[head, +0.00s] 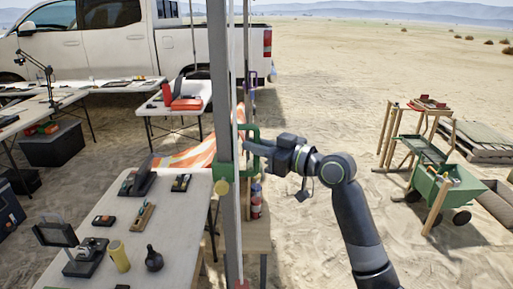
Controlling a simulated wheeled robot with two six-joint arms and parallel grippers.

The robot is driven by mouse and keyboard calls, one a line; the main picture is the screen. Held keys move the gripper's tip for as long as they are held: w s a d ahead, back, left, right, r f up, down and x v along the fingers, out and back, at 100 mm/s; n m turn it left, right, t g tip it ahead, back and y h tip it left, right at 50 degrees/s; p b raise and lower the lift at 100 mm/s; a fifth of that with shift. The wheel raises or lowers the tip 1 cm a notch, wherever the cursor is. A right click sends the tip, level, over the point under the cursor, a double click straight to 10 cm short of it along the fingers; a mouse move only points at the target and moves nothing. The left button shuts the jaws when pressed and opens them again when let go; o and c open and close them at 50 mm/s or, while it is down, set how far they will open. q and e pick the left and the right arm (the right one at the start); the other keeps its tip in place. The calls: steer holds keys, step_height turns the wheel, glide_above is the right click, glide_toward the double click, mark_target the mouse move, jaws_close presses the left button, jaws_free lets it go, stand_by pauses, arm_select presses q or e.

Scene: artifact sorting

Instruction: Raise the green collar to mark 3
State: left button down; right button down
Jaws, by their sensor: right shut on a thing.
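The green collar (223,171) sits around the tall grey upright post (220,60), with a round yellow knob (221,188) on its front. A green handle loop (255,130) sticks out from its right side. My right gripper (257,148) comes in from the right and is shut on this handle. A pale strip (236,100) runs down along the post; I cannot read mark 3 or any other mark on it. My left gripper is not in view.
A table (75,199) with a black vase (153,258), a yellow cylinder (119,256) and other small objects stands left of the post. A purple part (251,80) is above the handle. A green cart (446,190) stands on open sand at right.

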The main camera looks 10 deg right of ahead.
steer(key=shift+r, duration=0.45)
steer(key=c, duration=1.5)
jaws_free()
steer(key=shift+f, duration=0.15)
steer(key=shift+s+d+f, duration=0.1)
steer(key=shift+d, duration=0.05)
steer(key=b+v, duration=0.6)
steer(key=v, duration=1.1)
steer(key=shift+b, duration=0.3)
steer(key=shift+s, duration=0.1)
